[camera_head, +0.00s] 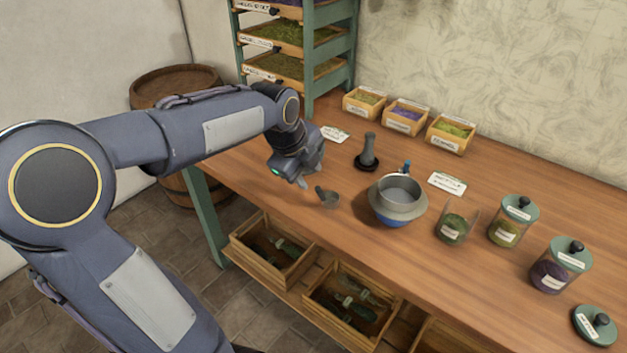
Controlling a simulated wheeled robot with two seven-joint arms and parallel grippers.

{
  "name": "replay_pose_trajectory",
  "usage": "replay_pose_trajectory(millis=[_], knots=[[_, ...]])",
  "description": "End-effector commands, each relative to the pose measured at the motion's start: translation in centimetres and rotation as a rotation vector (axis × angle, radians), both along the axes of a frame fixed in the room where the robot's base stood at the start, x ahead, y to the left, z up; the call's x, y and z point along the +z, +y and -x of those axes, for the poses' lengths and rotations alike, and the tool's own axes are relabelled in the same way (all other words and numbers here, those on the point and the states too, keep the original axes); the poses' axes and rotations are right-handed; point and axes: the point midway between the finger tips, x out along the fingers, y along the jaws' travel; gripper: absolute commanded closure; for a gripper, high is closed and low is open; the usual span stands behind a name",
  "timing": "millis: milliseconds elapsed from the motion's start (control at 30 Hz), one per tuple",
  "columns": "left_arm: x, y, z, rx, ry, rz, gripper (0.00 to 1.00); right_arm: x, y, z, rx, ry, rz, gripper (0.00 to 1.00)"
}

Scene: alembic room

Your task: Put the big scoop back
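My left gripper (310,176) is low over the left part of the wooden table, fingers pointing down and to the right. A small dark grey-green piece (328,198), which looks like a scoop, is just right of and below the fingertips, near the table's front edge. I cannot tell whether the fingers touch or hold it, or how far apart they are. Two open wooden drawers under the table, the left one (272,250) and the middle one (352,303), hold tools with greenish handles. My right gripper is not in view.
A metal pot on a blue base (397,199) stands right of the gripper. Behind are a dark pestle-like object (368,152) and small labelled boxes (404,117). A glass (457,222) and lidded jars (513,221) stand right. A shelf rack (325,60) and barrel (172,90) are behind.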

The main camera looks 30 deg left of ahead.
Motion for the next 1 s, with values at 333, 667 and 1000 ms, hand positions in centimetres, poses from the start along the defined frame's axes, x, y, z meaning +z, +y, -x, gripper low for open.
replay_pose_trajectory(millis=[333,667,1000], knots=[[1.5,-2.9,6.0,0.367,0.004,0.225,0.63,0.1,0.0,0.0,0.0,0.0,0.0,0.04],[-2.1,-9.8,18.0,1.293,0.166,0.839,0.63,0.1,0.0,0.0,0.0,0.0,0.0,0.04],[-4.0,-11.9,20.7,1.566,0.269,1.007,0.63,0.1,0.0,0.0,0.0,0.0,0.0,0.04]])
